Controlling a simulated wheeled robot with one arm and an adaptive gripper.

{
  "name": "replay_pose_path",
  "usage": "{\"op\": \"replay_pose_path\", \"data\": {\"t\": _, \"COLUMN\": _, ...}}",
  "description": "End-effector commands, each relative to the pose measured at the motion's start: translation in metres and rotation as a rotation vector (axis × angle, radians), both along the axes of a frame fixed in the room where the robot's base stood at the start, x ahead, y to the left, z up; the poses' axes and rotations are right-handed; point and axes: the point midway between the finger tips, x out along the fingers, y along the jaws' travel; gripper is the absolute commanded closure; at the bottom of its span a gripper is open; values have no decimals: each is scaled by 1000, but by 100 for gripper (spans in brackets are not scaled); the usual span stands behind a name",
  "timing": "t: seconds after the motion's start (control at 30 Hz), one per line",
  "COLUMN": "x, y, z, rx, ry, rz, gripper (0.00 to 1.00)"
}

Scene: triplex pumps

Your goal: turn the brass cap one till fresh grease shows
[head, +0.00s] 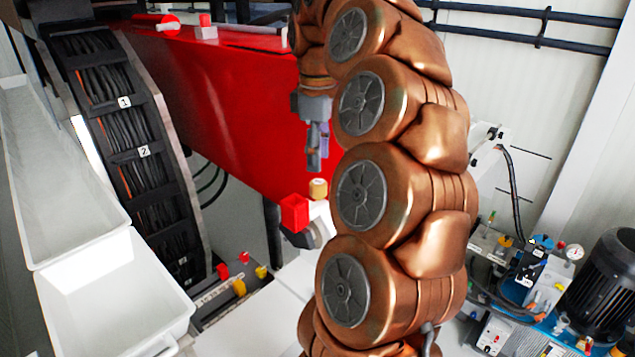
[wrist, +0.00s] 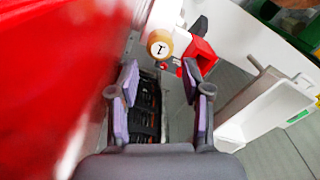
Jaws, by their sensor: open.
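The brass cap (head: 318,188) is a small round knob on a white fitting below the red beam, beside a red block. In the wrist view the brass cap (wrist: 160,45) shows its face with a mark that looks like a 1. My gripper (head: 314,168) hangs just above the cap in the head view, pointing down. In the wrist view my gripper (wrist: 160,72) has its two purple-padded fingers apart, with nothing between them. The cap lies beyond the fingertips and appears apart from them. No grease can be made out.
A red block (head: 294,213) sits close to the left of the cap. The large red beam (head: 220,100) runs right beside my gripper. White trays (head: 110,290) and a cable chain (head: 125,130) are at left. A motor (head: 605,290) and gauges stand at lower right.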

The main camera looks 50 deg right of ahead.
Motion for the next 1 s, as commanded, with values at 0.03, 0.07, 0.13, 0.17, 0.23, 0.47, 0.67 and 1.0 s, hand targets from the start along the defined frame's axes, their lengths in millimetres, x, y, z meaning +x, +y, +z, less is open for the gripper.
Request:
{"op": "replay_pose_path", "data": {"t": 0.03, "x": -1, "y": 1, "z": -8, "rx": 2, "ry": 2, "rz": 1, "gripper": 52}}
{"op": "replay_pose_path", "data": {"t": 0.07, "x": -1, "y": 1, "z": -12, "rx": 2, "ry": 2, "rz": 2, "gripper": 52}}
{"op": "replay_pose_path", "data": {"t": 0.13, "x": 0, "y": 1, "z": -18, "rx": 2, "ry": 2, "rz": 3, "gripper": 52}}
{"op": "replay_pose_path", "data": {"t": 0.17, "x": 0, "y": 0, "z": -19, "rx": 1, "ry": 2, "rz": 3, "gripper": 52}}
{"op": "replay_pose_path", "data": {"t": 0.23, "x": 0, "y": 0, "z": -24, "rx": 1, "ry": 3, "rz": 0, "gripper": 52}}
{"op": "replay_pose_path", "data": {"t": 0.47, "x": 0, "y": 1, "z": -42, "rx": 1, "ry": 3, "rz": 2, "gripper": 52}}
{"op": "replay_pose_path", "data": {"t": 0.67, "x": 0, "y": -1, "z": -57, "rx": 1, "ry": 3, "rz": 0, "gripper": 52}}
{"op": "replay_pose_path", "data": {"t": 1.0, "x": 1, "y": 0, "z": -67, "rx": 0, "ry": 1, "rz": 1, "gripper": 52}}
